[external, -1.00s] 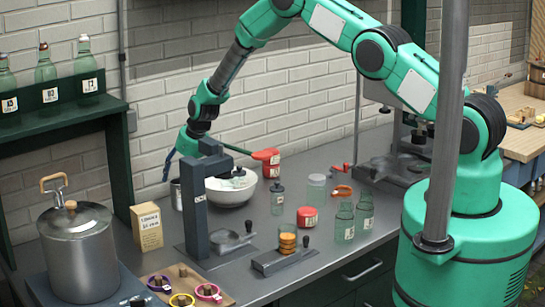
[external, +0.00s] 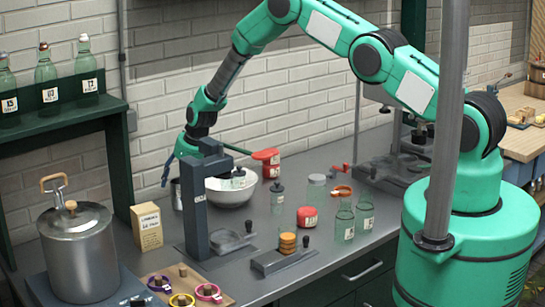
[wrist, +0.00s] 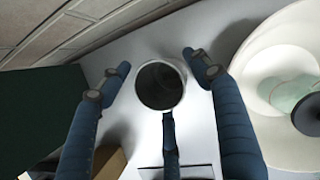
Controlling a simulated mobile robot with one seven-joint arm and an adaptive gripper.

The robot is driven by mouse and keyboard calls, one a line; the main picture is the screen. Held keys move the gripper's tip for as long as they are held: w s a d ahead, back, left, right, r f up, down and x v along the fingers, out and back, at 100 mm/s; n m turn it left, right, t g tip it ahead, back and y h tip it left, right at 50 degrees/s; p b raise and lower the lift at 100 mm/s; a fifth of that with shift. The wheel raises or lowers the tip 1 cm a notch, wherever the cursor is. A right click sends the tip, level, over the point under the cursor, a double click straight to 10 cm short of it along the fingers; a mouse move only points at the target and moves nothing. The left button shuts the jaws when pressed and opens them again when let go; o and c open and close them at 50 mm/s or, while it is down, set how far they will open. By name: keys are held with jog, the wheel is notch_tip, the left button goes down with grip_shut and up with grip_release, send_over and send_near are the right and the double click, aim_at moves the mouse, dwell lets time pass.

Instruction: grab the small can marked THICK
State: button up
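A small grey can with a dark open top (wrist: 160,87) stands upright on the grey counter in the wrist view. In the external view the can (external: 176,194) is partly hidden behind the dark press column, and its marking cannot be read. My gripper (wrist: 158,68) is open, with blue fingers spread on the left and right of the can and a third finger below it in the picture. Gaps show between the side fingers and the can. In the external view my gripper (external: 178,160) is above the can, close to the brick wall.
A white bowl (external: 230,195) holding a small bottle is just right of the can; it also shows in the wrist view (wrist: 290,150). A dark press (external: 196,215) stands in front. A labelled box (external: 147,227) and a metal pot (external: 80,255) are left. The wall is close behind.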

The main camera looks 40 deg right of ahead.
jog(key=c, duration=0.9)
jog(key=shift+r, duration=0.2)
jog(key=shift+r+b, duration=0.8)
jog(key=shift+r, duration=4.05)
